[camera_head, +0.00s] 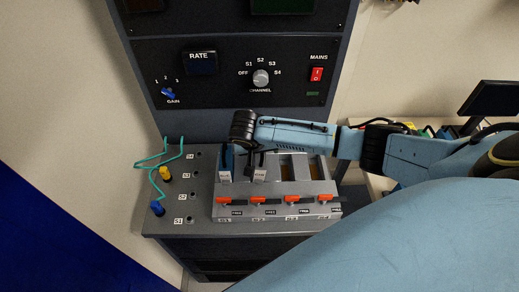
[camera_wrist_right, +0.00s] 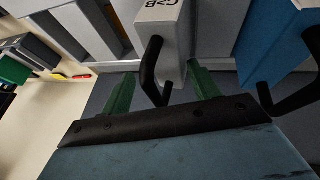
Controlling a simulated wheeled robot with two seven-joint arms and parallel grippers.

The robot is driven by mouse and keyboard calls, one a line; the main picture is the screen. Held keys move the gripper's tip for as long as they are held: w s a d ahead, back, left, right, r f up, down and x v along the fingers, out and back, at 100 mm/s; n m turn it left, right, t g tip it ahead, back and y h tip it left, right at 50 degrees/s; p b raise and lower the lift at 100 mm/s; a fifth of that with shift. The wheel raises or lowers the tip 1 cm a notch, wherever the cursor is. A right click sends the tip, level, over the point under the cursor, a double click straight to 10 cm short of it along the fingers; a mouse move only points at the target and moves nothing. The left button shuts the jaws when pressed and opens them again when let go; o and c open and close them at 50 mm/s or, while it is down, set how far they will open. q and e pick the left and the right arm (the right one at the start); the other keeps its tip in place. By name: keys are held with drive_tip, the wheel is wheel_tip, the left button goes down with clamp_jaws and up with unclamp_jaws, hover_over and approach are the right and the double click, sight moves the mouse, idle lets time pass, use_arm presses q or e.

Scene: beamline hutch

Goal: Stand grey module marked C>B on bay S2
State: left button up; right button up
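The grey module marked C>B (camera_wrist_right: 162,20) shows at the top of the right wrist view, with a black handle (camera_wrist_right: 151,68) on its face. In the head view the grey module (camera_head: 260,175) stands in the second slot from the left of the bay block (camera_head: 275,205). My right gripper (camera_wrist_right: 162,84) is open, with one green finger on each side of the handle; I see no clear contact. In the head view my right gripper (camera_head: 250,162) hangs over the block and partly hides the modules. The bay labels are too small to read surely. My left gripper is not in view.
A blue module (camera_head: 226,165) stands left of the grey one, close beside it. The two right slots (camera_head: 301,168) look empty. Red levers (camera_head: 258,200) line the block's front. Green cables with yellow (camera_head: 165,173) and blue (camera_head: 157,208) plugs lie left. The control panel (camera_head: 230,75) rises behind.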

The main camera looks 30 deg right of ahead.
drive_tip(key=shift+w+a, duration=0.15)
drive_tip(key=shift+a, duration=0.05)
drive_tip(key=v, duration=1.3)
drive_tip(key=shift+r, duration=0.25)
drive_tip(key=shift+a, duration=0.1)
